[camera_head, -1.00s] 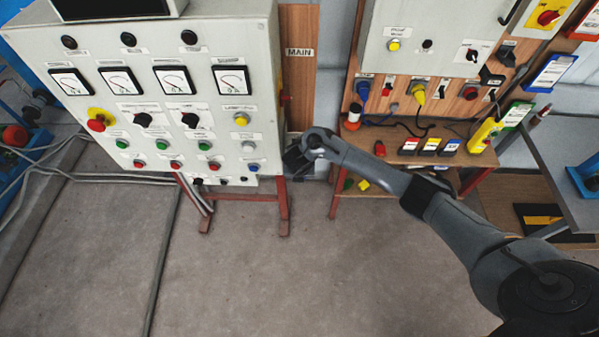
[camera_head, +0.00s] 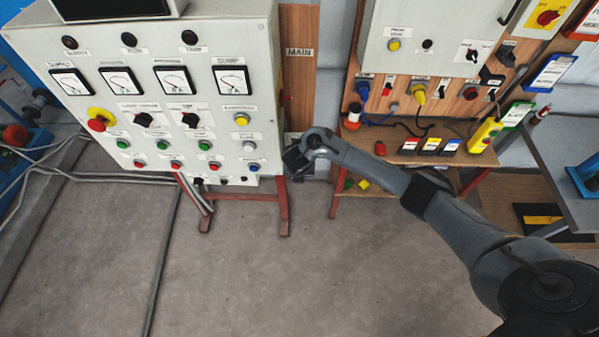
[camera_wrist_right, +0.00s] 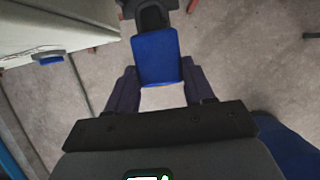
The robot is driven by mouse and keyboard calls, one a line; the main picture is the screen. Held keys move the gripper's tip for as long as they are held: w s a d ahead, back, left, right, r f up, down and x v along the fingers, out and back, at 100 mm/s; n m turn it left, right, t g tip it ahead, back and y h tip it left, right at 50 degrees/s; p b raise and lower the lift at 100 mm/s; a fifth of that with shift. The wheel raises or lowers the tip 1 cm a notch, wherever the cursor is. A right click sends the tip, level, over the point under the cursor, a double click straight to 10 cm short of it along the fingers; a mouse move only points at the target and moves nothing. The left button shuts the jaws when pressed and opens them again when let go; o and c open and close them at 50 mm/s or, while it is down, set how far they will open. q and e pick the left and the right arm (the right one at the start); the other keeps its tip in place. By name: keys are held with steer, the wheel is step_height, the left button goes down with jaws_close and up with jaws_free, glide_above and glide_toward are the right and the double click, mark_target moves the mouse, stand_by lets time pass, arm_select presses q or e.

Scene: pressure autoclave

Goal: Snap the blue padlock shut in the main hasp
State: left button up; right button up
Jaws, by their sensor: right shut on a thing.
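The blue padlock (camera_wrist_right: 158,57) is between the fingers of my right gripper (camera_wrist_right: 160,88) in the right wrist view. The gripper is shut on it. A dark part (camera_wrist_right: 152,16) meets the padlock's far end; I cannot tell whether it is the shackle, the hasp or both, or whether the lock is closed. In the head view my right gripper (camera_head: 297,160) is beside the lower right edge of the grey panel, below the MAIN label (camera_head: 300,52). The padlock and main hasp cannot be made out there. My left gripper is not in view.
The grey control panel (camera_head: 205,85) with buttons and meters stands left of the gripper. A wooden board and shelf (camera_head: 410,153) with switches, plugs and small tags stand to the right. Red stand legs (camera_head: 284,208) are below. The floor in front is clear.

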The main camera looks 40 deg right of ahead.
steer(key=shift+w+d, duration=0.2)
stand_by(0.7)
steer(key=shift+w+d+b, duration=0.45)
steer(key=shift+w+b, duration=0.05)
steer(key=shift+b, duration=0.05)
steer(key=shift+w+d+b, duration=0.45)
steer(key=shift+w, duration=0.05)
stand_by(0.3)
steer(key=shift+w+d+b, duration=0.7)
steer(key=shift+w, duration=0.05)
stand_by(0.3)
steer(key=o, duration=1.2)
